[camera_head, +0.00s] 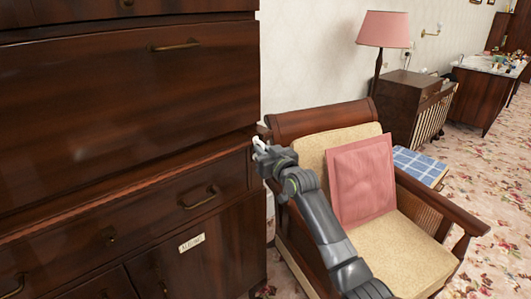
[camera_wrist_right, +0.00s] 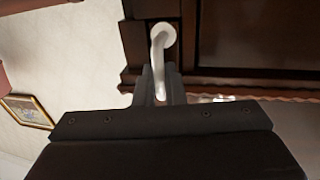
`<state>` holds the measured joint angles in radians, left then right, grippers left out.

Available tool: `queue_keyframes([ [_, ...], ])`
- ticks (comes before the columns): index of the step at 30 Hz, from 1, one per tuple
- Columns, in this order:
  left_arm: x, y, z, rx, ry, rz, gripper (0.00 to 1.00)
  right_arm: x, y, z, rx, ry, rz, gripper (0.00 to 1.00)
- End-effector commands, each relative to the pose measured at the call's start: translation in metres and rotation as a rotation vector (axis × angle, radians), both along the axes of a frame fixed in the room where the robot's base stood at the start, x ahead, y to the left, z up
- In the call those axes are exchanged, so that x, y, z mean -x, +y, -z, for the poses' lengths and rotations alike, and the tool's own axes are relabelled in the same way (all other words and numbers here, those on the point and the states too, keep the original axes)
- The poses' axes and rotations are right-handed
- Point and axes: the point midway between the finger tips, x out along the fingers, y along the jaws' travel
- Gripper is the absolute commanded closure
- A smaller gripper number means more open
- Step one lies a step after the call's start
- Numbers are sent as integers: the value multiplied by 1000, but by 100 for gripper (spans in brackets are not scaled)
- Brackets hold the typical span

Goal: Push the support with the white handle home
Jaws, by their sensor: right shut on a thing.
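The white handle (camera_wrist_right: 164,42) is a bent white lever on the dark wooden end of the support (camera_wrist_right: 134,42) in the right wrist view. My right gripper (camera_wrist_right: 160,82) is shut on this handle, with a dark finger on either side. In the head view my right gripper (camera_head: 264,158) is at the right edge of the dark wooden cabinet (camera_head: 120,110), and a bit of the white handle (camera_head: 259,143) shows at its tip. The gripper and arm hide most of the support there, and I cannot tell how far it stands out. My left gripper is not in view.
An armchair (camera_head: 318,116) with a pink cushion (camera_head: 361,178) stands close to the right of the cabinet, under my right arm. Drawers with brass handles (camera_head: 199,199) are below the support's level. A lamp (camera_head: 383,30) and a brown box-like cabinet (camera_head: 407,95) stand behind.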

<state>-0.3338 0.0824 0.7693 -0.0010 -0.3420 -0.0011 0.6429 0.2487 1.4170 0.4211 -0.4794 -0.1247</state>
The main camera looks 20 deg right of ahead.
Motion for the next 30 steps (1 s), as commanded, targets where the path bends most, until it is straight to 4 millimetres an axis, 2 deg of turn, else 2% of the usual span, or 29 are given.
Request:
queue_keyframes([
  [6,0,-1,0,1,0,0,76,-1,1,-4,0,-6,-1,100],
  [7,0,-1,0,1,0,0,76,-1,1,-4,0,-6,-1,86],
  [9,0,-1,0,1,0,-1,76,-1,1,-4,0,-6,-1,77],
  [10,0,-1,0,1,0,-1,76,-1,1,-4,0,-5,-1,76],
  [22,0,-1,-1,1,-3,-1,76,6,0,-2,-2,-3,-2,76],
  [30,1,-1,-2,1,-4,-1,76,41,-9,-1,0,-3,-1,76],
])
